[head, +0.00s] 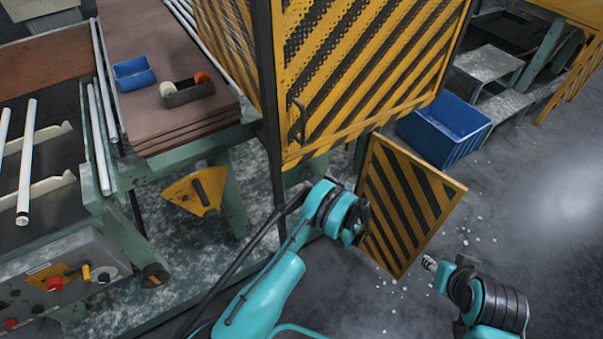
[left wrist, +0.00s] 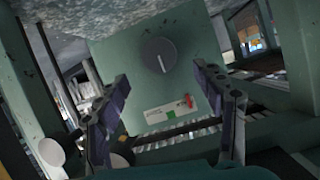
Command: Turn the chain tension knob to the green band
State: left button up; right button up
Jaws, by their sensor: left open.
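The knob (left wrist: 158,55) is a dark round dial with a pale pointer line, on a green panel (left wrist: 120,50) in the left wrist view. Its line points roughly down in the picture. Below it is a pale label strip (left wrist: 160,114) with a small green patch and a red mark at its right end. My left gripper (left wrist: 161,76) is open, its fingers on either side of the knob in the picture and apart from it. In the head view my left wrist (head: 345,215) is beside the striped guard, its fingers hidden. I cannot make out the knob there.
A striped guard (head: 360,70) and a hanging striped panel (head: 408,205) stand close to my left arm. A blue crate (head: 445,125) is on the floor behind. A control box (head: 60,290) is at lower left. My right arm is at lower right over debris-strewn floor.

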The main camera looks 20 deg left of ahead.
aim_at(309, 176)
pick_arm(q)
jog(key=b+x, duration=0.2)
jog(key=x, duration=0.3)
jog(key=shift+w+a+f, duration=0.1)
jog(key=shift+a+f, duration=0.15)
jog(key=shift+f, duration=0.05)
jog(key=shift+w+a+f, duration=0.15)
jog(key=shift+w+a, duration=0.3)
jog(key=shift+a, duration=0.05)
jog(key=c, duration=1.2)
